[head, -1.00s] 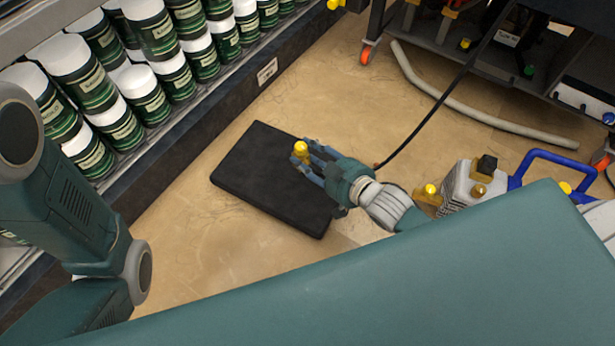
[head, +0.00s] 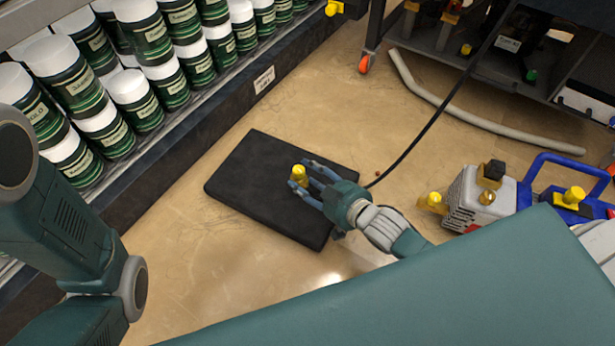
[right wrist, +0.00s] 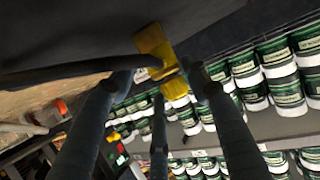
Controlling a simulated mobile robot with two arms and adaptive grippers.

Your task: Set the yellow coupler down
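The yellow coupler (head: 299,175) stands on the black mat (head: 250,180) on the floor, as far as the head view shows. My right gripper (head: 305,178) is low over the mat with its blue-grey fingers spread around the coupler. In the right wrist view the coupler (right wrist: 158,55) is between the fingers, with a gap beside the left one. The right finger is close to it; I cannot tell whether it touches. The coupler's contact with the mat is partly hidden. My left arm shows at the left, but its gripper is outside the view.
A shelf edge (head: 190,140) with several green jars runs along the left. A white pump (head: 485,200) with yellow fittings and a blue handle (head: 570,160) stands at right. A grey hose (head: 470,115) lies behind.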

